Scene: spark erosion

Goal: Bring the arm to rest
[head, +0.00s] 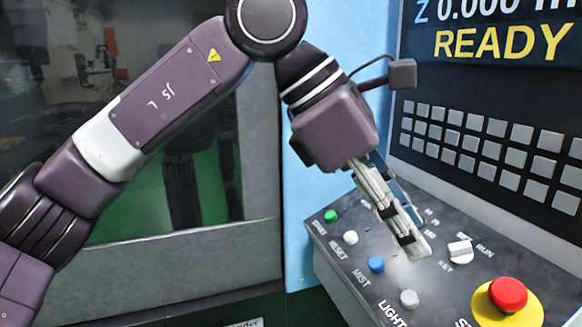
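My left arm (160,95) comes in from the left, bends at the top and points down to the right. My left gripper (412,238) hangs over the sloped control panel (345,262), its fingertips near the blue MIST button (376,264) and the white KEY/RUN switch (460,251). The fingers overlap from this angle, so their gap is unclear. I see nothing held between them. Whether the fingertips touch the panel cannot be told. My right gripper is not in view.
The panel also bears a green button (330,216), a white RESET button (350,238), a pale LIGHT button (409,298) and a red emergency stop (508,294). Behind are a keypad (470,141) and a READY display (500,42). A machine window (110,215) lies behind my arm.

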